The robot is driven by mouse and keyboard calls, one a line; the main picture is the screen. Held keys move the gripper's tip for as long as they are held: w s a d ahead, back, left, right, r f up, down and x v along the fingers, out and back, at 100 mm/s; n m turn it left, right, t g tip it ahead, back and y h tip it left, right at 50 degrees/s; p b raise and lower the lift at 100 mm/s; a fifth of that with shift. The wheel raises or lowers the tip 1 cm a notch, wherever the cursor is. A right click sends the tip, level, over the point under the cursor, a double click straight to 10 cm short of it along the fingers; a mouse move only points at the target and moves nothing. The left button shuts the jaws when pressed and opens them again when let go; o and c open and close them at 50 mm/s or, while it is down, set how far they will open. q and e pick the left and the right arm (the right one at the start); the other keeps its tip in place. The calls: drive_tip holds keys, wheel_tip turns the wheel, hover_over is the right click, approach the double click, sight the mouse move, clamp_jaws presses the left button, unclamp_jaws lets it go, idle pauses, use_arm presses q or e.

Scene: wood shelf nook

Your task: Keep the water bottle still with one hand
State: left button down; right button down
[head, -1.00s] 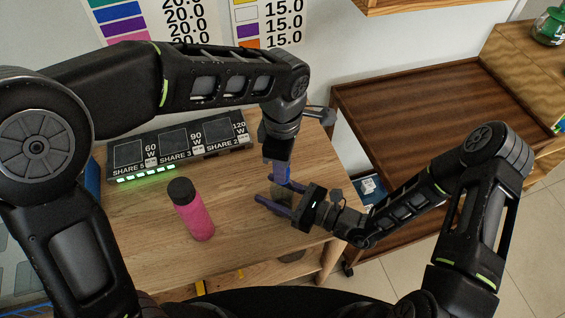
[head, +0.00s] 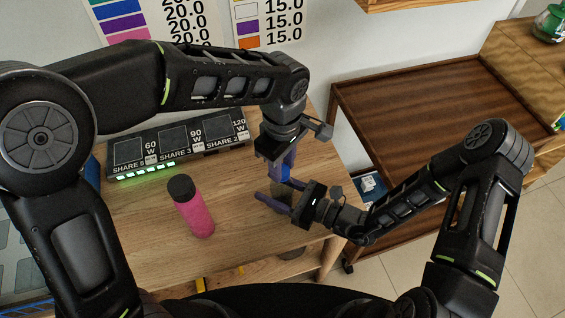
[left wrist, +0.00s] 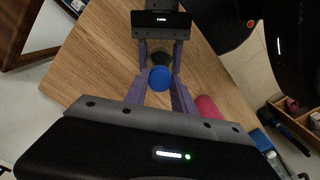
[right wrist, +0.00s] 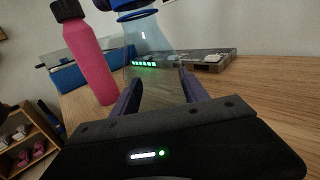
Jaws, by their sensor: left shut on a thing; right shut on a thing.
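The water bottle is clear, with a dark lower part and a blue cap (left wrist: 160,78). It stands upright near the table's right front, and its see-through body (right wrist: 152,50) shows in the right wrist view. My right gripper (head: 276,194) is shut on the bottle's body from the right side, with one purple finger (right wrist: 128,98) on each side. My left gripper (head: 283,178) points straight down from above and is shut on the blue cap. In the head view the fingers hide much of the bottle.
A pink bottle (head: 194,212) with a black cap stands to the left on the wooden table (head: 140,235). A black charging station (head: 178,148) with green lights lies at the back. A brown wooden cart (head: 400,110) stands to the right. Bare table lies between the two bottles.

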use_arm(q)
drive_tip(key=m, duration=1.3)
drive_tip(key=shift+a, duration=0.1)
drive_tip(key=m, duration=0.8)
drive_tip(key=shift+f, duration=0.1)
drive_tip(key=m, duration=0.5)
drive_tip(key=shift+m, duration=0.3)
drive_tip(key=m, duration=0.5)
drive_tip(key=shift+w, duration=0.1)
drive_tip(key=m, duration=1)
drive_tip(key=shift+m, duration=0.4)
drive_tip(key=m, duration=0.6)
drive_tip(key=shift+m, duration=0.3)
drive_tip(key=c, duration=1.1)
unclamp_jaws()
drive_tip(key=shift+o, duration=0.2)
